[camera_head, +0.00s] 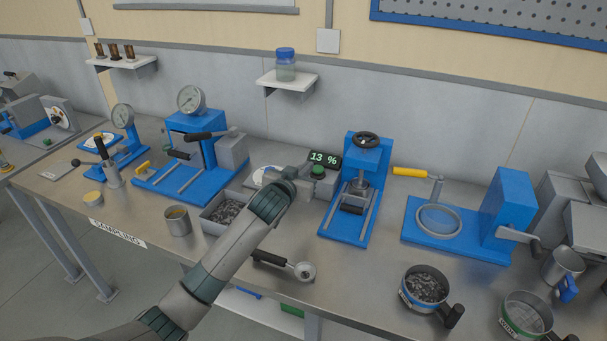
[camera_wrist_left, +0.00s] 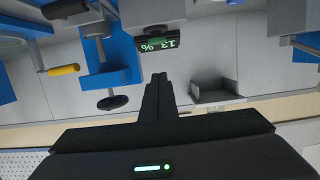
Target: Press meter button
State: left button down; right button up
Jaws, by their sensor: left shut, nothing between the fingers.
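The moisture meter is a grey box (camera_head: 325,186) on the bench with a dark display (camera_head: 326,159) that reads 13 %. Its round green button (camera_head: 318,171) is on top, in front of the display. In the left wrist view the display (camera_wrist_left: 160,44) shows upside down, just beyond the fingertips. My left gripper (camera_head: 304,170) is shut and empty, close to the left side of the button. Its closed black fingers also show in the left wrist view (camera_wrist_left: 158,78). I cannot tell whether they touch the meter. My right gripper is in neither view.
A blue press (camera_head: 345,225) stands right of the meter, and a blue sieve stand (camera_head: 455,246) farther right. A metal tray of dark chips (camera_head: 212,222) lies under my left arm. A black-handled scoop (camera_head: 303,271) lies in front. A wall shelf (camera_head: 288,82) holds a jar.

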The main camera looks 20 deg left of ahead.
pick_arm(q)
jog(key=shift+v, duration=0.9)
